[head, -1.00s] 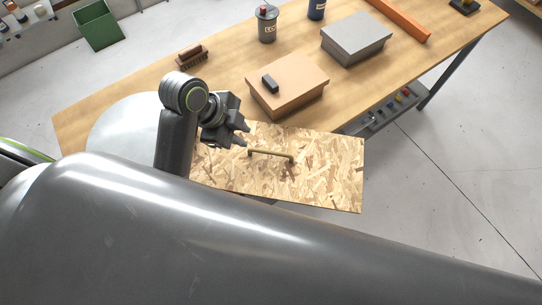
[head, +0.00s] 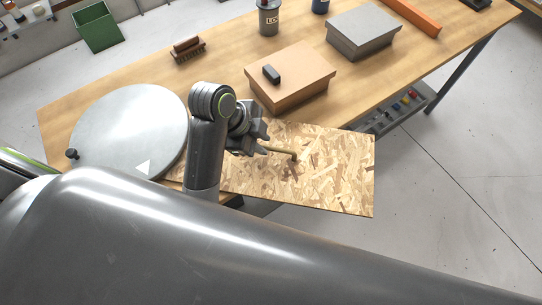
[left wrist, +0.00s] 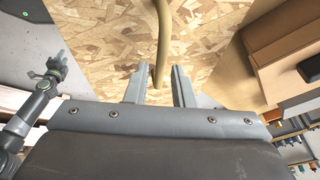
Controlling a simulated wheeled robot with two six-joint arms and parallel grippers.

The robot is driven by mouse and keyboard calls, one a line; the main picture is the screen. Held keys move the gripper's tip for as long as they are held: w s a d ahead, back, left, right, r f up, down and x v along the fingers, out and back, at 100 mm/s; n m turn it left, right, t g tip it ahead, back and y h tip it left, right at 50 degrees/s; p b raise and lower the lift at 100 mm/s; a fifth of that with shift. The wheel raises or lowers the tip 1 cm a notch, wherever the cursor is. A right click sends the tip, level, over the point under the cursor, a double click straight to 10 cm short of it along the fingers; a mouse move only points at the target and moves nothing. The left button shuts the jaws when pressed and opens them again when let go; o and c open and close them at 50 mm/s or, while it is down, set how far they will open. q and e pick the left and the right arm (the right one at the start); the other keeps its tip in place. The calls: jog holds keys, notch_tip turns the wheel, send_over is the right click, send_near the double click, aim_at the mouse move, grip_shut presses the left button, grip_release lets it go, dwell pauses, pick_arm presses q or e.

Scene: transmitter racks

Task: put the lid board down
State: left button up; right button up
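The lid board (head: 330,175) is a flat rectangular wood-chip panel with a brass bar handle (head: 276,152). It lies at the table's front edge and sticks out over the floor; whether it touches the tabletop is hard to tell. My left gripper (head: 262,140) is at the handle's left end. In the left wrist view, the handle (left wrist: 163,40) runs down between the two fingertips (left wrist: 158,82), with a gap on each side, so the gripper looks open around it. What looks like my right gripper (left wrist: 55,70) shows small at the left of that view, its opening unclear.
The wooden table (head: 225,65) carries a round metal disc (head: 130,125), a salmon box (head: 290,78) with a black handle, a grey box (head: 362,35), a brush (head: 188,52) and a grey can (head: 269,20). A low tray (head: 400,108) sits below the table.

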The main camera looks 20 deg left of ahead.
aim_at(270, 147)
pick_arm(q)
jog(key=shift+w+d+f+b, duration=0.1)
jog(key=shift+f+b, duration=0.2)
jog(key=shift+f, duration=0.1)
jog(key=b+x, duration=0.2)
jog(key=x, duration=0.2)
jog(key=shift+d+r, duration=0.1)
jog(key=shift+w+d, duration=0.1)
jog(key=shift+w, duration=0.05)
grip_shut()
dwell(0.9)
